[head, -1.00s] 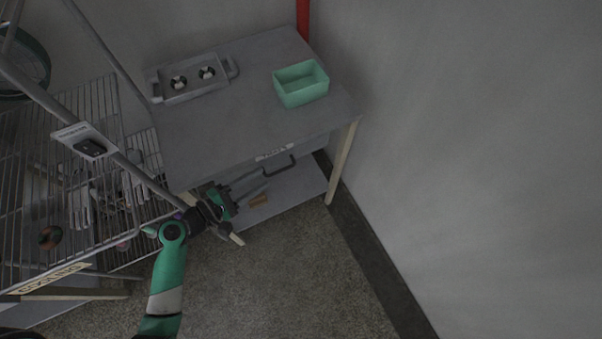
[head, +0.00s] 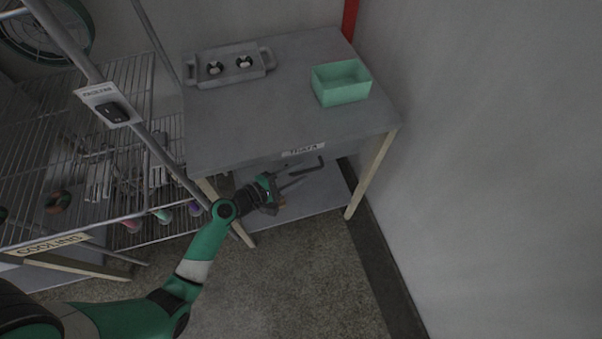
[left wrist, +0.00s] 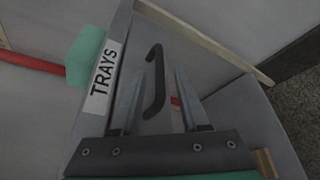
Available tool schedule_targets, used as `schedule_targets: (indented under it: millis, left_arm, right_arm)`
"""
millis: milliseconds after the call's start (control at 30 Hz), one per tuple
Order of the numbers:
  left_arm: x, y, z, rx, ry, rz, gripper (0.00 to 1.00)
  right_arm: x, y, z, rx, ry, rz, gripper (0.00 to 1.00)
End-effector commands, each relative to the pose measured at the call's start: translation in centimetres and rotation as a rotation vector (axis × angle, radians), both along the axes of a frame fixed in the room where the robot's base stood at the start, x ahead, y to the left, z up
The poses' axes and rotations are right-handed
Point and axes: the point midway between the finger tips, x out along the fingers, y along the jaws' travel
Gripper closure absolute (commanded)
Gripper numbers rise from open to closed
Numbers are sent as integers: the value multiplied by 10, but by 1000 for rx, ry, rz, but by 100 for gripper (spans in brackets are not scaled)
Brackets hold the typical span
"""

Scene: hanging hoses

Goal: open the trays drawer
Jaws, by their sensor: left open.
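The trays drawer is under the top of the grey table, marked by a white TRAYS label (head: 303,150). The label also shows in the left wrist view (left wrist: 103,78). The drawer looks closed. Its dark bar handle (head: 318,164) sticks out below the label. My left gripper (head: 297,178) is open, with its fingers pointing at the handle. In the left wrist view the handle (left wrist: 155,80) appears between the two open fingers, and I cannot tell whether they touch it. My right gripper is not in view.
On the table (head: 280,115) are a green bin (head: 341,95) and a grey tray (head: 205,82) with two black-and-white spools. A wire rack (head: 130,75) with a COOLING label (head: 50,245) stands at the left. A table leg (head: 370,175) and wall bound the right. The floor in front is clear.

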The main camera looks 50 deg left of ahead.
Motion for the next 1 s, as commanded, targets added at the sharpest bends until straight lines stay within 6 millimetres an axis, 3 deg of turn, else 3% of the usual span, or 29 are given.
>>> schedule_targets:
  millis: [100,367,633,1000]
  left_arm:
    - [10,-2,-2,-1,-1,-1,55]
    - [12,-1,-2,-1,0,0,55]
    - [12,-1,-2,-1,0,0,100]
    - [11,-1,-2,-1,0,0,100]
  right_arm:
    - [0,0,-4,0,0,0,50]
    - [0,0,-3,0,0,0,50]
    - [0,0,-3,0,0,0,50]
    - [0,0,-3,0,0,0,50]
